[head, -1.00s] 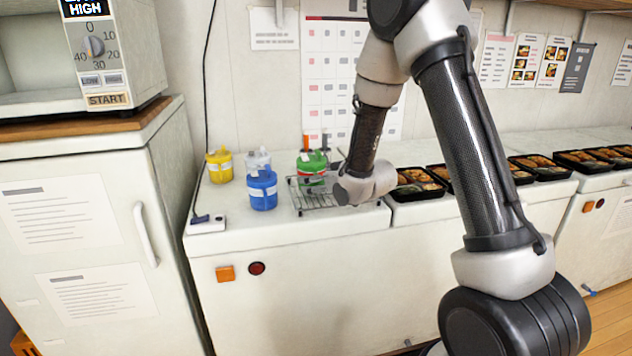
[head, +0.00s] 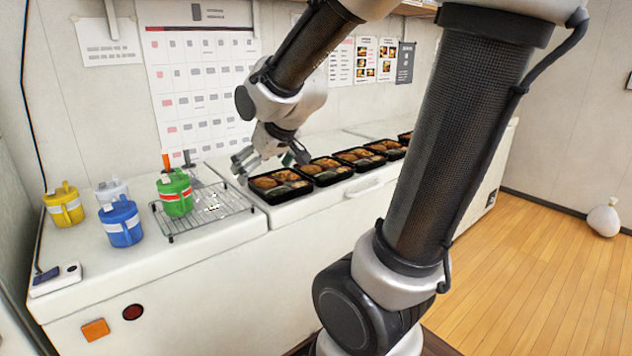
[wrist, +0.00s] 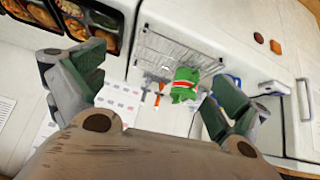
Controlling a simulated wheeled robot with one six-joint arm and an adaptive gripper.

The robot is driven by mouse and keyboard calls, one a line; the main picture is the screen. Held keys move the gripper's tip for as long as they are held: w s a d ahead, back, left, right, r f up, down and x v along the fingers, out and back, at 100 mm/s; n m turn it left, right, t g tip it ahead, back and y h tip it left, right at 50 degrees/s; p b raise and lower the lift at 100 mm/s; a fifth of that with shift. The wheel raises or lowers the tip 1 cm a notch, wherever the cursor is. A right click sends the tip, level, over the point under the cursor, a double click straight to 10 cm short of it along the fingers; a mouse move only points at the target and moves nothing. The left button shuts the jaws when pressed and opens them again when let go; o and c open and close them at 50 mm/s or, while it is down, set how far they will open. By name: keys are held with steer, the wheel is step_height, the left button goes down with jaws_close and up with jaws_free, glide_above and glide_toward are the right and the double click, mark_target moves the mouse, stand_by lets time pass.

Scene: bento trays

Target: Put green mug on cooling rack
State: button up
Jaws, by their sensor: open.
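The green mug (head: 175,193) with a red and white band stands upright on the left part of the wire cooling rack (head: 222,211). My gripper (head: 270,160) is open and empty, to the right of the mug and above the counter near the first bento tray. In the wrist view the green mug (wrist: 184,86) lies between my spread fingers (wrist: 150,95) but beyond them, apart from both. The cooling rack (wrist: 168,50) shows there too.
A blue mug (head: 122,222), a yellow mug (head: 64,206) and a whitish mug (head: 112,190) stand left of the rack. An orange-handled tool (head: 166,162) is behind the green mug. Several black bento trays (head: 280,186) line the counter to the right. A power strip (head: 56,279) lies at the left edge.

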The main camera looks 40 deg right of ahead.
steer(key=s+r+g, duration=0.1)
steer(key=s, duration=0.8)
steer(key=s+d+r+m+g, duration=0.1)
steer(key=s+g, duration=0.1)
steer(key=s, duration=0.7)
steer(key=shift+s+d+r+g, duration=0.15)
steer(key=shift+s+r+g, duration=0.15)
steer(key=shift+s, duration=0.1)
steer(key=shift+c, duration=0.2)
